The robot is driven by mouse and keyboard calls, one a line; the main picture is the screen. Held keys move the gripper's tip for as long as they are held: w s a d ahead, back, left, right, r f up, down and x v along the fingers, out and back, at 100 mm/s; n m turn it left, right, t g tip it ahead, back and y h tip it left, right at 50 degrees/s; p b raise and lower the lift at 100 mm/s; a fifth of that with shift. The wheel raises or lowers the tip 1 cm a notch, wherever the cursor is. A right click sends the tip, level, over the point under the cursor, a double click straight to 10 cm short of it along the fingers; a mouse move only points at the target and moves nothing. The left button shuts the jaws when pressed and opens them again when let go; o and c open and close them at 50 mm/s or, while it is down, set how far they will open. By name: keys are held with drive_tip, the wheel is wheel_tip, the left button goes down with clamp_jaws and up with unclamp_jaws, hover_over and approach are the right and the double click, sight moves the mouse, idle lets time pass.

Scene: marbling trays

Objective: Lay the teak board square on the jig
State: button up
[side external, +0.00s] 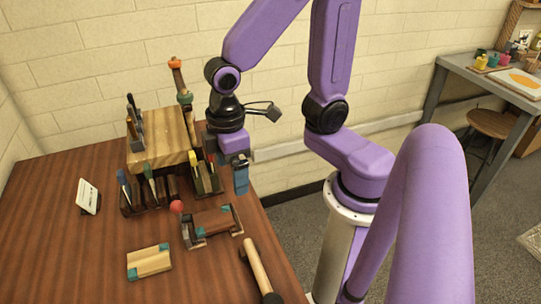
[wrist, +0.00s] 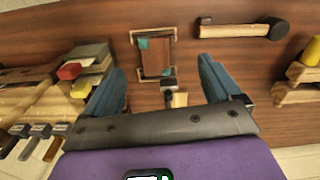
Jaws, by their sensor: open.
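In the wrist view the brown board (wrist: 155,58) is above the space between the fingers, with teal at opposite corners. A pale wooden plate (side external: 149,264) with teal at two opposite corners, perhaps the jig, lies flat to the front left of the board. I cannot make it out in the wrist view. My gripper (side external: 241,180) is open and empty, above and behind the board. Its blue fingers (wrist: 163,88) are wide apart.
A mallet (side external: 258,268) lies right of the cradle near the table edge. Tool holders (side external: 206,180), a wooden block stand (side external: 160,152) and a red ball (side external: 176,207) crowd the back. A small white card (side external: 88,196) stands at left. The table's left front is clear.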

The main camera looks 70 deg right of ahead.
drive_tip(key=s+d+r+n, duration=0.2)
drive_tip(key=s+d, duration=0.3)
drive_tip(key=s, duration=0.4)
drive_tip(key=shift+d+r, duration=0.15)
drive_tip(key=shift+r, duration=0.15)
idle(0.8)
